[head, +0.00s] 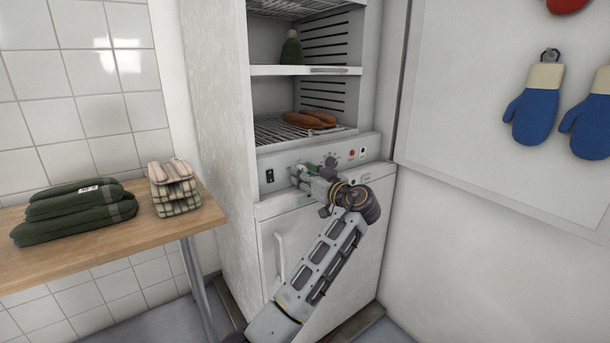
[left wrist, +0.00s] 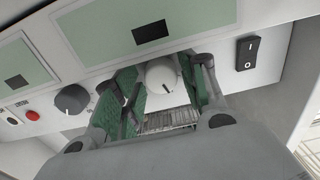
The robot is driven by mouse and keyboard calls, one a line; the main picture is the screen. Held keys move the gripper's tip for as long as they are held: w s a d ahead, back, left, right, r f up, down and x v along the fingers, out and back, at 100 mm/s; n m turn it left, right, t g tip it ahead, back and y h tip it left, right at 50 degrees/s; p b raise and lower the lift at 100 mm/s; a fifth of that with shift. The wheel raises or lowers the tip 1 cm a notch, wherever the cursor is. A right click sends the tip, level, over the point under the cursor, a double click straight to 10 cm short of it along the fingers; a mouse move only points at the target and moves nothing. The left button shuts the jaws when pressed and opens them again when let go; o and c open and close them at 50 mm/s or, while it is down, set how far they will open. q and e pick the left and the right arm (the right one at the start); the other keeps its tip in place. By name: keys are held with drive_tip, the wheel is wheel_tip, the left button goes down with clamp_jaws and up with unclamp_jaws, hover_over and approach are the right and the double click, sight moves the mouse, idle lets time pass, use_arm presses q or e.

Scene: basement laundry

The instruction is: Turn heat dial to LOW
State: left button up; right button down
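My left gripper (head: 306,171) is at the control panel (head: 370,147) of a tall white cabinet. In the left wrist view its two green-padded fingers stand on either side of a pale round dial (left wrist: 162,76), with small gaps showing beside it. A short dark mark shows on the dial's face. A second, dark grey dial (left wrist: 71,99) sits further left in that view, outside the fingers; it also shows in the head view (head: 331,161). The dial labels are too small to read, so I cannot tell which is heat. My right gripper is not in view.
A black rocker switch (left wrist: 246,54) and a red button (left wrist: 31,115) are on the same panel. Open shelves above hold brown items (head: 310,119). A wooden table (head: 110,248) with folded cloths stands left. Blue mitts (head: 536,110) hang at right.

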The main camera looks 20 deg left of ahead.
use_arm(q)
drive_tip(key=c, duration=0.6)
drive_tip(key=shift+m+p, duration=0.4)
drive_tip(key=shift+p, duration=0.35)
drive_tip(key=shift+m+p, duration=0.7)
drive_tip(key=shift+p, duration=0.15)
drive_tip(key=shift+m+p, duration=0.5)
drive_tip(key=shift+p, duration=0.1)
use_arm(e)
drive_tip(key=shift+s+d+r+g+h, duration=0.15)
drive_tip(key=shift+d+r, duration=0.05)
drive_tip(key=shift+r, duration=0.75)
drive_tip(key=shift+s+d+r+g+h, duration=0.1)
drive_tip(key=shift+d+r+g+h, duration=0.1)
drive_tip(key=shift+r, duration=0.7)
use_arm(q)
drive_tip(key=o, duration=1)
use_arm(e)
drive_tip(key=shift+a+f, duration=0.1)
